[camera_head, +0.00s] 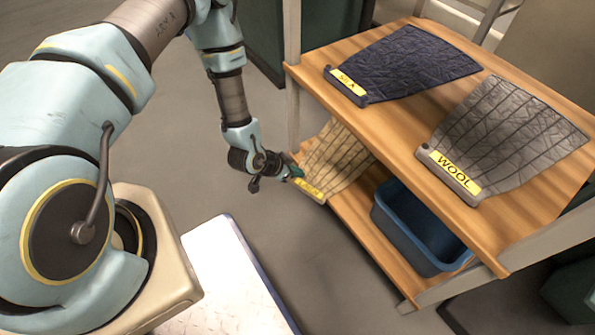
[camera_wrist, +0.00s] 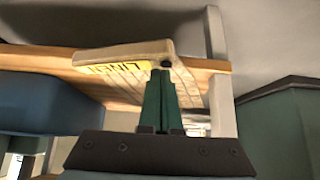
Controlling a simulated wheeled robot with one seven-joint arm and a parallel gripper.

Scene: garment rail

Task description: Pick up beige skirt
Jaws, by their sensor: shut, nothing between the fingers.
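The beige skirt (camera_head: 335,160) with dark stripes lies on the lower shelf, at its left end, partly hidden under the upper shelf. Its clamp bar with a yellow label (camera_head: 309,190) sticks out over the shelf's front edge. In the wrist view the beige bar (camera_wrist: 125,54) carries a label that looks like "LINEN", and the striped cloth (camera_wrist: 188,85) shows behind it. My gripper (camera_head: 293,174) is at the bar's end. In the wrist view its green fingers (camera_wrist: 160,75) are shut together, with the tips at or against the bar; contact is hard to tell.
A dark blue skirt (camera_head: 408,62) with a "SILK" label and a grey skirt (camera_head: 510,135) labelled "WOOL" lie on the upper shelf (camera_head: 440,40). A blue bin (camera_head: 405,227) stands on the lower shelf, right of the beige skirt. A pale post (camera_head: 292,80) rises close by. Floor left of the shelf is clear.

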